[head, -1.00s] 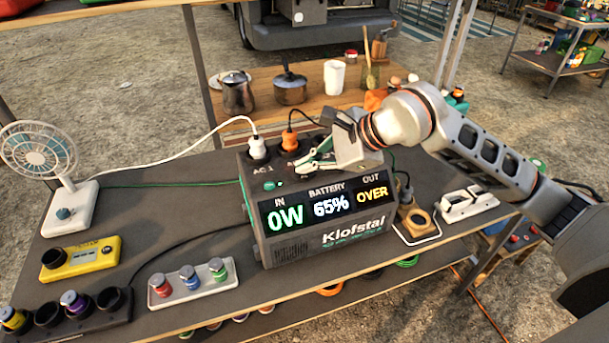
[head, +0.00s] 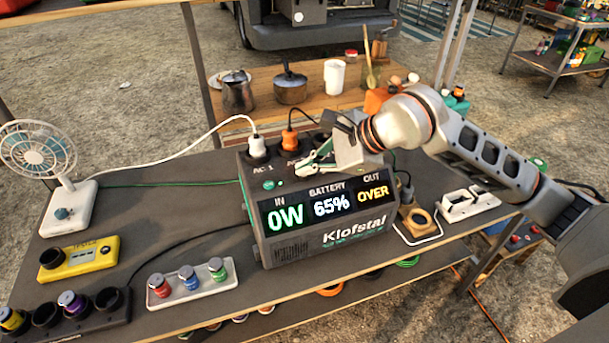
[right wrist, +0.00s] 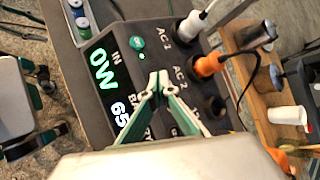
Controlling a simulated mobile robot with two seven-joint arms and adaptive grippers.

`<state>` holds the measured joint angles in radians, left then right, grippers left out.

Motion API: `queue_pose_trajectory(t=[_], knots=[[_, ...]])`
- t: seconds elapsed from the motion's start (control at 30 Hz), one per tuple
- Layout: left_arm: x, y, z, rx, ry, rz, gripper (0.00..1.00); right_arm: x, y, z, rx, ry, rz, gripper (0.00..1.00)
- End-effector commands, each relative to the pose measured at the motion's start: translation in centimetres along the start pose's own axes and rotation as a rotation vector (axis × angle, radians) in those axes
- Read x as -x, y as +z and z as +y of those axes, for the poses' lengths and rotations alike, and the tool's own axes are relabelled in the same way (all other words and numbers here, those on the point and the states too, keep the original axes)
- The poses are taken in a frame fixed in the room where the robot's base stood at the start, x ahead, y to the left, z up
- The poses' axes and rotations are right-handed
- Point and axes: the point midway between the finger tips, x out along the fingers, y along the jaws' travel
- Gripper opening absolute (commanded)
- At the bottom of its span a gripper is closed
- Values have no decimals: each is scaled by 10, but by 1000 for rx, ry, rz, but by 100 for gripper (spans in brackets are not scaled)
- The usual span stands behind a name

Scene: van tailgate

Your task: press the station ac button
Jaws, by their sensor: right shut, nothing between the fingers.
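The power station (head: 325,240) is a dark box on the grey table, with a lit front showing IN 0W, BATTERY 65% and OUT OVER. Its green AC button (right wrist: 138,42) is on the top face beside the AC 1 label, with a small green light near it. In the head view the button (head: 268,185) is small, left of my fingertips. My right gripper (right wrist: 158,78) is shut and empty over the top panel, apart from the button. It also shows in the head view (head: 300,167), covering part of the panel. My left gripper is out of view.
A white plug (head: 257,148) and an orange plug (head: 291,140) stand in the sockets behind the button. A white fan (head: 65,195), a yellow meter (head: 80,258) and a tray of small jars (head: 192,282) sit to the left.

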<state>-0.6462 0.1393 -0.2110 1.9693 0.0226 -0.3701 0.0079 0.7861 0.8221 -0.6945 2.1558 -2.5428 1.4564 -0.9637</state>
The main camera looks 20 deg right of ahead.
Motion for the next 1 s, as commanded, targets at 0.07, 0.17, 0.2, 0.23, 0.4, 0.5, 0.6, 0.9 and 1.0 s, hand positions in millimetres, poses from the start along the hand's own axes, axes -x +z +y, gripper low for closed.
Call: queue_pose_trajectory(t=[0.07, 0.17, 0.2, 0.23, 0.4, 0.5, 0.6, 0.9, 1.0], knots=[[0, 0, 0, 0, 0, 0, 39, 0, 0, 0, 1, -1, 0, 0], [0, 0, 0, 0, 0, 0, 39, 1, 0, 0, 1, -1, 0, 0], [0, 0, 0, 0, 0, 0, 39, 0, 0, 0, 1, -1, 0, 0], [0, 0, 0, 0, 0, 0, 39, 0, 0, 0, 1, -1, 0, 0], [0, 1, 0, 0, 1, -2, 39, -1, 0, 0, 1, 0, 0, 0], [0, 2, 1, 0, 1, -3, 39, -1, -1, 1, 1, 0, 0, 0], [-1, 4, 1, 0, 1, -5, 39, -2, -2, 2, 1, 0, 0, 0], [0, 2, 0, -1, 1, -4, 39, 1, 0, 0, 2, -1, 0, 0], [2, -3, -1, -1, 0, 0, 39, 4, 3, -3, 2, -1, 0, 0]])
